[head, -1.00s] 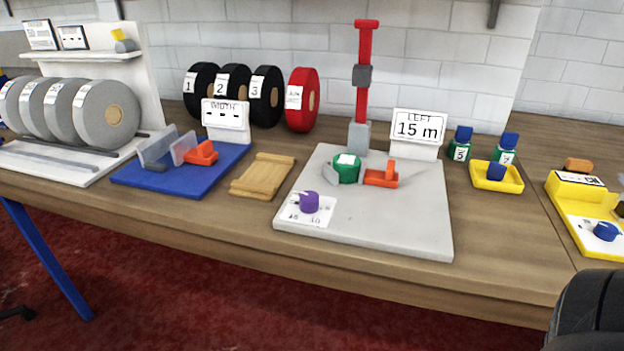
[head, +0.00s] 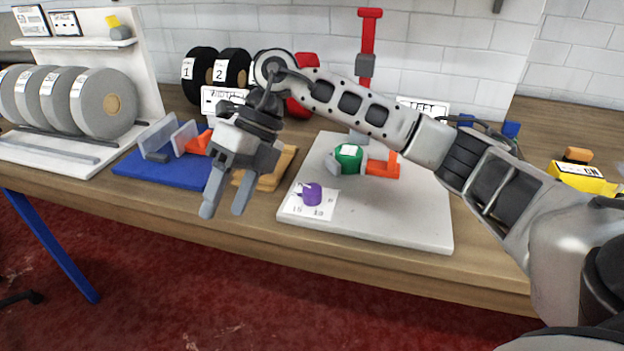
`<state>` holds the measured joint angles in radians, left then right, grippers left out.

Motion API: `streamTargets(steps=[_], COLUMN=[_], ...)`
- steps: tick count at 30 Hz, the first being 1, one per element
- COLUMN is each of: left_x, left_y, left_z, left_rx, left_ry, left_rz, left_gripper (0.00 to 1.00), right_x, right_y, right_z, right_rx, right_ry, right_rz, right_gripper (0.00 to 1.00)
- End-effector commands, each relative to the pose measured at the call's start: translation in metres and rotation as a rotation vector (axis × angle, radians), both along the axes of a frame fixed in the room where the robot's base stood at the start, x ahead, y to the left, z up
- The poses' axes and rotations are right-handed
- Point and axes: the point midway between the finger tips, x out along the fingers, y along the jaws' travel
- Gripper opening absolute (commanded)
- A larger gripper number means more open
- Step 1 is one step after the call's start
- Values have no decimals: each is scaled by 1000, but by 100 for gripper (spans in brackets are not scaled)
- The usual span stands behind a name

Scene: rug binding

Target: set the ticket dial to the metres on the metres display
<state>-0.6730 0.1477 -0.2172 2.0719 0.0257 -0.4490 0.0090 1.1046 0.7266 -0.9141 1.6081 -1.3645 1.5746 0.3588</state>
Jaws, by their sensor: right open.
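The metres display (head: 430,104) stands at the back of the grey board; my right arm covers its number and only the top of the word LEFT shows. A purple dial (head: 312,194) sits on a white numbered card (head: 322,212) at the board's front left; 15 and 18 are readable in front of it. The yellow unit (head: 583,177) at the far right is partly behind my arm, and its blue dial is hidden. My right gripper (head: 224,211) is open and empty, pointing down, left of the purple dial and apart from it. My left gripper is out of view.
The grey board (head: 390,220) also bears a green part (head: 348,158), an orange clamp (head: 383,167) and a red post (head: 368,40). A blue board (head: 150,182) and a wooden block (head: 282,165) lie behind the gripper. The table's front edge is below it.

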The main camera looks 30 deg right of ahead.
Motion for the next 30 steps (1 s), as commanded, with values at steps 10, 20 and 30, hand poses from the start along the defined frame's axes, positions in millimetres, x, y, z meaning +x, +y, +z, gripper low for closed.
streamTargets(steps=[10, 20, 30], left_x=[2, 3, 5], left_y=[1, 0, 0], left_z=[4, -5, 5], left_rx=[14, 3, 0], left_ry=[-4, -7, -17], left_rz=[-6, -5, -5], left_gripper=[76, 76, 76], right_x=[28, 26, 26], right_y=[-161, -166, -166], right_z=[85, 40, -30], right_rx=[-615, -635, -634], right_ry=[-67, -61, -63], right_rz=[-243, -252, -253], right_gripper=[55, 55, 55])
